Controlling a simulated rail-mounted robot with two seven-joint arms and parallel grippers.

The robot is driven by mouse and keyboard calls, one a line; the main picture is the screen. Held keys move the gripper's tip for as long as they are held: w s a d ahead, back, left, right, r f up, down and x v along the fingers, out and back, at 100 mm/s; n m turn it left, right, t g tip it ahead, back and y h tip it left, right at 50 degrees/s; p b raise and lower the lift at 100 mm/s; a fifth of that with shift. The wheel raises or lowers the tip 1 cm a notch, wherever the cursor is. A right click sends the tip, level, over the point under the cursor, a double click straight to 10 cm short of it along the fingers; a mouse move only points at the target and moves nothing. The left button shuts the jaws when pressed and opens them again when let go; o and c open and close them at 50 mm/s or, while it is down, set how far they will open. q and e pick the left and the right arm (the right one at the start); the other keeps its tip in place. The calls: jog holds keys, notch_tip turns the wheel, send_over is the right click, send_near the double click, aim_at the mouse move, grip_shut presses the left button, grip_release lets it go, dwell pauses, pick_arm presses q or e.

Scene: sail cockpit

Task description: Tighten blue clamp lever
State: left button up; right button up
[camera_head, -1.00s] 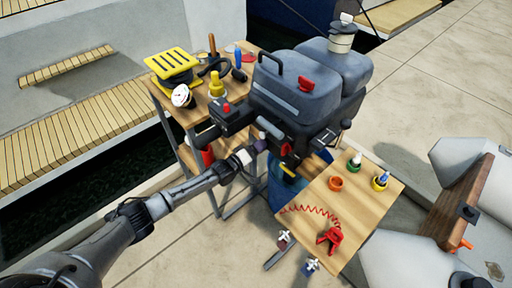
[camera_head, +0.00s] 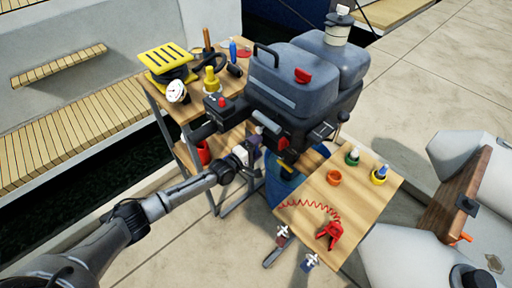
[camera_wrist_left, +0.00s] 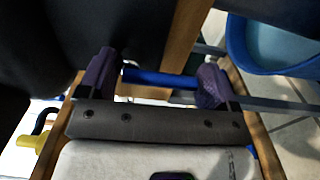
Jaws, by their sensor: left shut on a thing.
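My left gripper (camera_head: 259,143) reaches in from the left to the underside of the grey outboard motor (camera_head: 300,85). In the left wrist view, its two purple fingers (camera_wrist_left: 158,80) close on the ends of a short blue bar, the blue clamp lever (camera_wrist_left: 158,78), which lies level between them. In the head view the lever is hidden or too small to make out behind the hand and motor. My right gripper is not in view.
A wooden side table (camera_head: 350,215) at the right carries a red clip with a coiled cord and several small pots. A blue tub (camera_wrist_left: 275,45) stands below.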

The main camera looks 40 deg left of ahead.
pick_arm(q)
jog(key=shift+f, duration=0.15)
jog(key=o, duration=0.7)
jog(key=shift+o, duration=0.2)
jog(key=s+a+p, duration=0.2)
jog(key=s+p, duration=0.3)
jog(key=s, duration=0.8)
jog(key=shift+s+a+p, duration=0.3)
jog(key=shift+s, duration=0.05)
